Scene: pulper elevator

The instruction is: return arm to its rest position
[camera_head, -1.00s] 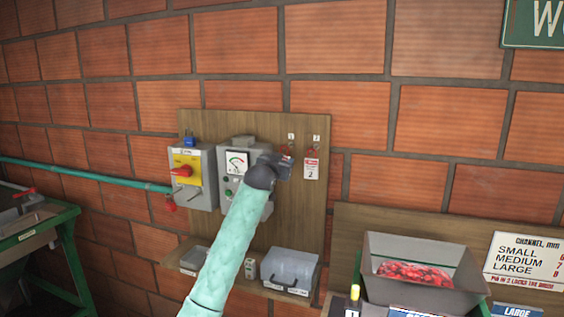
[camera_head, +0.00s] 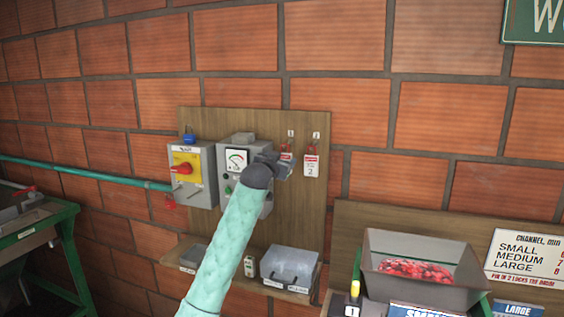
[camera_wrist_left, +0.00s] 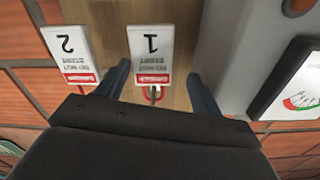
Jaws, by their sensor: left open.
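My left arm (camera_head: 228,245), in a pale green sleeve, reaches up to the wooden wall board (camera_head: 230,118). My left gripper (camera_head: 282,166) is open and empty in front of the board, just right of the grey meter box (camera_head: 236,160). In the left wrist view the two dark fingertips (camera_wrist_left: 157,90) stand apart, with tag 1 (camera_wrist_left: 150,50) hanging between and beyond them. I cannot tell how close they are to it. Tag 2 (camera_wrist_left: 70,50) hangs beside it, and it also shows in the head view (camera_head: 311,166). My right gripper is out of view.
A grey switch box with a red knob on a yellow plate (camera_head: 186,165) is left of the meter box. A grey hopper of red cherries (camera_head: 420,290) stands at lower right. Brick wall surrounds the board.

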